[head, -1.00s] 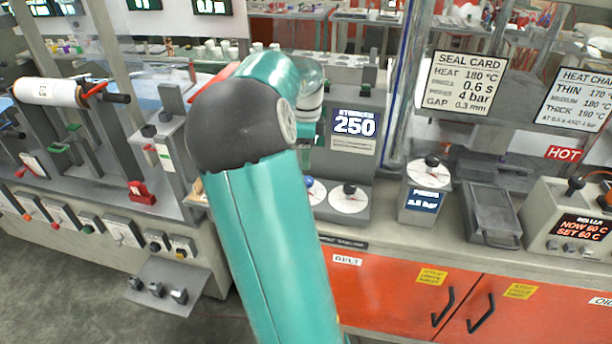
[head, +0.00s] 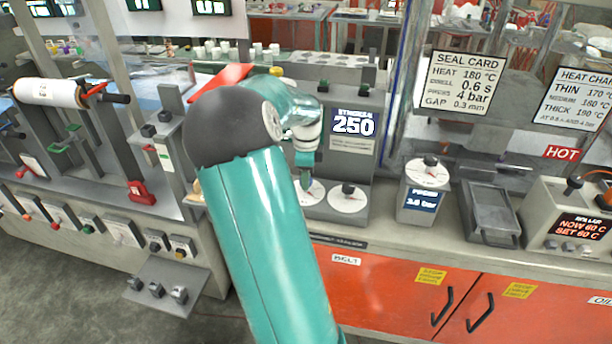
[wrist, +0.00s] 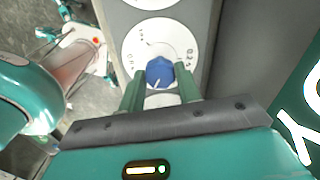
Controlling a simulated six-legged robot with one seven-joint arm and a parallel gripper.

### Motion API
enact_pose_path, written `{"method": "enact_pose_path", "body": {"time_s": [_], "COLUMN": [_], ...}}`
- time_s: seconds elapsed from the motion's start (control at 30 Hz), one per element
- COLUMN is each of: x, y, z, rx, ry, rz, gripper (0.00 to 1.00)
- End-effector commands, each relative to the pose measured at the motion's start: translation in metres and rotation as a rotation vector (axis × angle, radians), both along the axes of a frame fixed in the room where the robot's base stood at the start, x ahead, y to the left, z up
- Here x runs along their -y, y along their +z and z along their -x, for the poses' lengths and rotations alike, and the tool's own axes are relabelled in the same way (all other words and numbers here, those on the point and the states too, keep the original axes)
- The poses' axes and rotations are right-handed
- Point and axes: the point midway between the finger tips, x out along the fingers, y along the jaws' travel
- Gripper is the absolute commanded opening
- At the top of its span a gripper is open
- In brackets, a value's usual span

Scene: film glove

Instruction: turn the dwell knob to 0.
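A blue knob (wrist: 160,72) sits on a round white dial (wrist: 142,44) in the wrist view. A pale pointer mark shows on its near side; the dial's figures are too small to read surely. In the head view this dial (head: 313,190) is the left of two on the grey unit, its knob hidden by my gripper (head: 305,172). In the wrist view my gripper (wrist: 160,88) has its two green fingers apart, one on each side of the knob. I cannot tell whether they touch it. No dwell label is readable on this dial.
A second dial with a black knob (head: 348,198) is just right. Above them a display (head: 353,123) reads 250. A press unit (head: 424,190) with its own dial stands further right. The seal card (head: 464,82) reads dwell 0.6 s. A grey tray (head: 491,215) lies beyond.

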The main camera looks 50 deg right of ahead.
Motion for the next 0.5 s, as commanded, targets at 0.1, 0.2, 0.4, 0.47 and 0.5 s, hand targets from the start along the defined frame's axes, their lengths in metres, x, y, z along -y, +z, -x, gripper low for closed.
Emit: {"method": "enact_pose_path", "body": {"time_s": [0.1, 0.2, 0.4, 0.47, 0.5], "x": [0.0000, 0.0000, 0.0002, 0.0000, 0.0000], "y": [0.0003, 0.0003, 0.0005, 0.0005, 0.0005], "z": [0.0001, 0.0001, 0.0003, 0.0001, 0.0000], "rx": [0.000, 0.000, 0.000, 0.001, 0.001], "ry": [0.000, 0.003, 0.040, 0.064, 0.081], "rz": [0.000, 0.000, 0.000, 0.000, 0.000], "gripper": [0.11, 0.11, 0.11, 0.11, 0.11]}}
